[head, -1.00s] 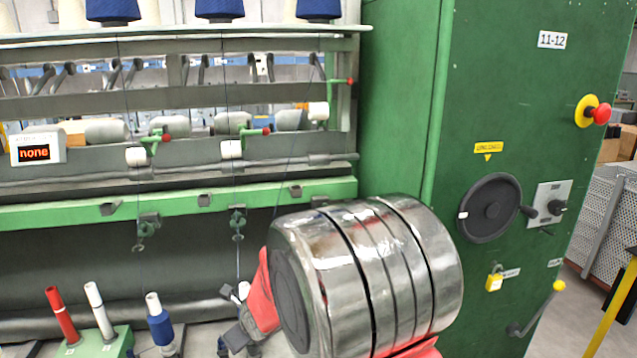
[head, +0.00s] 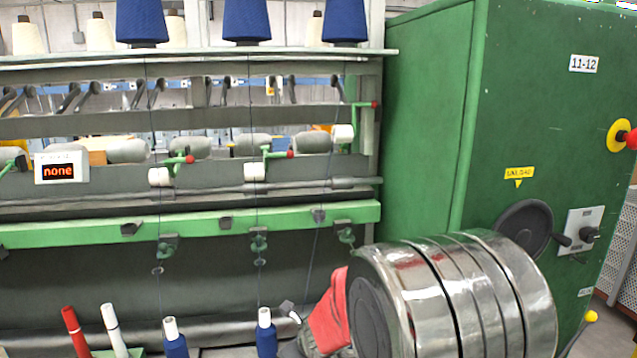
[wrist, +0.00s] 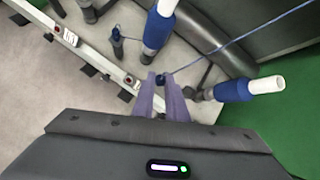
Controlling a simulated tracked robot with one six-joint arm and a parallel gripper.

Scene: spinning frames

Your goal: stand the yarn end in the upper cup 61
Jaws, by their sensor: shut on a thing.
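My gripper (wrist: 163,88) is shut on the dark blue yarn end (wrist: 160,79) in the wrist view. The blue yarn (wrist: 245,38) runs from the jaws to the upper right. In the head view my gripper (head: 290,309) is small, low and partly hidden by my arm, just right of a blue bobbin (head: 266,334). A thin yarn (head: 318,250) slants down toward it from the green rail. No number 61 is legible, so I cannot tell which part is the upper cup. Blue bobbins on spindles stand close to the jaws in the wrist view, one above (wrist: 159,25), one at right (wrist: 235,90).
Green rail (head: 190,232) with hanging guides crosses the machine. Blue cones (head: 247,20) stand on the top shelf. Red (head: 74,328) and white (head: 113,327) tubes stand lower left. A green cabinet (head: 430,130) with handwheel (head: 524,229) is at right. My arm blocks the lower right.

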